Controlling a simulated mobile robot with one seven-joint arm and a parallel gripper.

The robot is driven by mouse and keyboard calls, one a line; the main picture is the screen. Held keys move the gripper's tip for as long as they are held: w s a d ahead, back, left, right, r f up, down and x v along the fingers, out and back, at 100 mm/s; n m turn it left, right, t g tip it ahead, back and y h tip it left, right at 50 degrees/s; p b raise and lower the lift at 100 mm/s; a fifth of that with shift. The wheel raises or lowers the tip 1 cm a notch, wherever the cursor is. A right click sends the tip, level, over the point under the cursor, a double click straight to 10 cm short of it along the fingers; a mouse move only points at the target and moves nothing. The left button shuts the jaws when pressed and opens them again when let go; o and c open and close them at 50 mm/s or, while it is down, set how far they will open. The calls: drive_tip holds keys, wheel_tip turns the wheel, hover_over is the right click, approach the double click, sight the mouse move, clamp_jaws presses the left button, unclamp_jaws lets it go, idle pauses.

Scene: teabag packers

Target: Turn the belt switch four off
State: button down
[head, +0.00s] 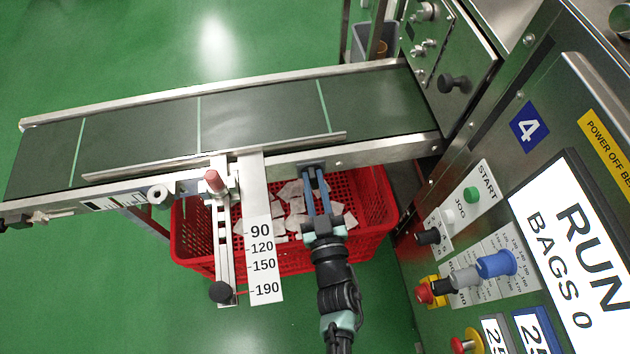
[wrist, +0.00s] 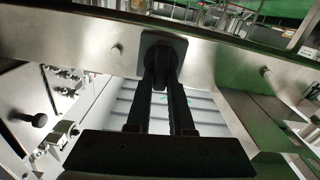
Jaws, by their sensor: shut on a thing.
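The belt switch (wrist: 178,44) is a dark plate with a dark knob on the metal side rail of the conveyor, in the upper middle of the wrist view. My gripper (wrist: 163,80) is shut on the switch knob, one finger on each side. In the head view my gripper (head: 318,192) reaches up to the rail from below, and the switch (head: 313,170) is mostly hidden behind the fingertips. The knob's exact turn is too dark to tell. A blue sign with a white 4 (head: 529,125) is on the machine at the right.
The green-black conveyor belt (head: 250,112) runs above the rail. A red crate (head: 378,205) with several white teabags is below it, behind my gripper. A white scale plate (head: 262,230) hangs left of my gripper. The control panel (head: 478,205) with buttons and knobs stands close on the right.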

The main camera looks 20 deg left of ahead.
drive_tip(key=n, duration=0.2)
drive_tip(key=n+b, duration=0.1)
drive_tip(key=n, duration=0.1)
drive_tip(key=shift+s+a+f, duration=0.1)
drive_tip(key=shift+a, duration=0.1)
drive_tip(key=n, duration=0.2)
drive_tip(key=n+b, duration=0.1)
drive_tip(key=n, duration=0.1)
drive_tip(key=shift+s+a+f+n, duration=0.15)
drive_tip(key=shift+f+n, duration=0.05)
drive_tip(key=shift+n, duration=0.2)
drive_tip(key=n, duration=0.1)
drive_tip(key=n+b, duration=0.1)
drive_tip(key=n, duration=0.2)
drive_tip(key=shift+s+a+f+b, duration=0.1)
drive_tip(key=shift+a+f+b, duration=0.05)
drive_tip(key=shift+f+b, duration=0.15)
drive_tip(key=shift+f+n+b, duration=0.1)
drive_tip(key=shift+n+b, duration=0.5)
drive_tip(key=shift+n, duration=1.3)
drive_tip(key=c, duration=0.8)
unclamp_jaws()
